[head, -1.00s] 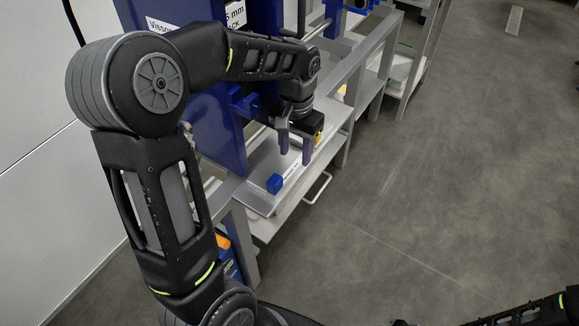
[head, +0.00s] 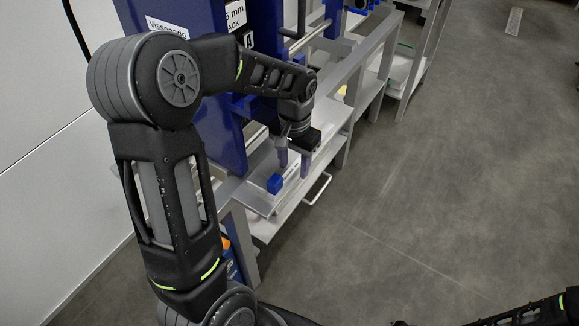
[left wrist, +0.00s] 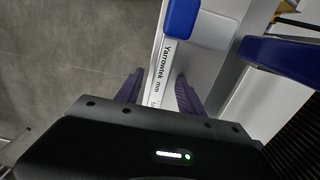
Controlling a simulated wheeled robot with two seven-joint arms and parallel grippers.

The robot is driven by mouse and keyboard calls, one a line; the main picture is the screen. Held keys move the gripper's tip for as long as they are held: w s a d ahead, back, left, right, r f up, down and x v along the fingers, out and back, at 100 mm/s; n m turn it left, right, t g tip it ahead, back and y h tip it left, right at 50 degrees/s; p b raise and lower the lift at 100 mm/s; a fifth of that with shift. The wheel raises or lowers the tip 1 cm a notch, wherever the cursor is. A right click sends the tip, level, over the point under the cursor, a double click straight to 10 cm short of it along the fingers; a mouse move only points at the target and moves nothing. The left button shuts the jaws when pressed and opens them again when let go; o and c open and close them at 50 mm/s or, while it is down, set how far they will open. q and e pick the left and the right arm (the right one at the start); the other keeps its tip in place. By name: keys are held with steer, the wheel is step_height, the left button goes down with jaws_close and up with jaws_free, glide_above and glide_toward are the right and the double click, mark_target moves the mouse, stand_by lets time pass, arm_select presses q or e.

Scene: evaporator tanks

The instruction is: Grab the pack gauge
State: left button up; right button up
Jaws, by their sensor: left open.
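The pack gauge is a white strip marked "Yarrowtek mm" with a blue block at one end. In the head view the blue block (head: 274,184) lies on the grey shelf of the metal stand. In the left wrist view the white strip (left wrist: 162,68) runs between my fingers, with the blue block (left wrist: 181,18) beyond the fingertips. My left gripper (head: 294,168) is open above the strip, and its fingers show on either side of it in the left wrist view (left wrist: 160,84). I cannot tell the exact height gap. My right gripper is not visible.
A tall blue frame (head: 205,130) with white labels stands behind the shelf (head: 258,200). A metal handle (head: 320,188) juts from the stand's front. More metal stands run towards the back.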

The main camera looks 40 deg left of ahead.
arm_select(q)
jaws_close()
stand_by(0.6)
stand_by(0.9)
